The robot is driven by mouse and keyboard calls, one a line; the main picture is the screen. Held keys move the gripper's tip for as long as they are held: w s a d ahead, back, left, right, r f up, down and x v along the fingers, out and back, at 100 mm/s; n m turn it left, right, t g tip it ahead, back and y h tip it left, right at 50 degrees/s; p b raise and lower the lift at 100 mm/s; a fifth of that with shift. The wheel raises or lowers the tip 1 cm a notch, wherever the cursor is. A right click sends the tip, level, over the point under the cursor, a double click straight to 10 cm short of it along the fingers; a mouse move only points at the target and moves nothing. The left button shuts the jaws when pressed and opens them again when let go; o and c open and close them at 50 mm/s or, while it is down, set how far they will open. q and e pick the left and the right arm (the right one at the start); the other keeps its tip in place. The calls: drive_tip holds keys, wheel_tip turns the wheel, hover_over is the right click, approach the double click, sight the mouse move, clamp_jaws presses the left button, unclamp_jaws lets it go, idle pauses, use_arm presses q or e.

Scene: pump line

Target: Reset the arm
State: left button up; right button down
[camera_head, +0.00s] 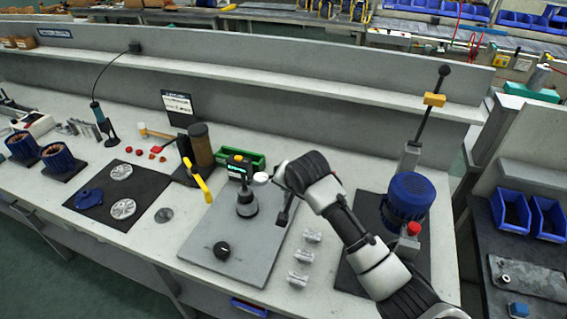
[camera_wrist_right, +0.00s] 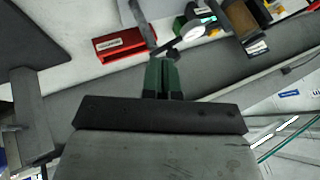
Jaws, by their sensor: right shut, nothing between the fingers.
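My right arm (camera_head: 350,228) reaches in from the lower right of the head view, bent over the bench. Its gripper (camera_head: 283,217) hangs over the right part of a grey plate (camera_head: 262,262). In the right wrist view the two green fingers of the gripper (camera_wrist_right: 161,64) lie side by side, shut, with nothing between them. My left gripper does not show in these views.
A black device (camera_head: 246,203) and a black knob (camera_head: 221,251) stand on the plate. Silver parts (camera_head: 299,279) lie right of it. A blue motor (camera_head: 408,196) with a red button stands further right. A green bin (camera_head: 256,161) is behind.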

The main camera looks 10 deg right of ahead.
drive_tip(key=s+d+f+n+g, duration=0.1)
drive_tip(key=s+d+f+n, duration=0.2)
drive_tip(key=s, duration=0.6)
drive_tip(key=s+d+f+n+g, duration=0.1)
drive_tip(key=s+d+f, duration=0.1)
drive_tip(key=s+f, duration=0.6)
drive_tip(key=s+d+r+n+g+h, duration=0.15)
drive_tip(key=s+d, duration=0.25)
drive_tip(key=s, duration=0.6)
drive_tip(key=s+d+r+n, duration=0.2)
drive_tip(key=s+d, duration=0.1)
drive_tip(key=s, duration=0.7)
wheel_tip(320, 180, down, 27)
drive_tip(key=g+b, duration=0.2)
drive_tip(key=s+d+f+b, duration=0.2)
drive_tip(key=s+d+f, duration=0.1)
drive_tip(key=s+f, duration=1.4)
drive_tip(key=shift+s+d+f+n+g, duration=0.2)
drive_tip(key=shift+f+n+g, duration=0.2)
drive_tip(key=shift+f, duration=0.4)
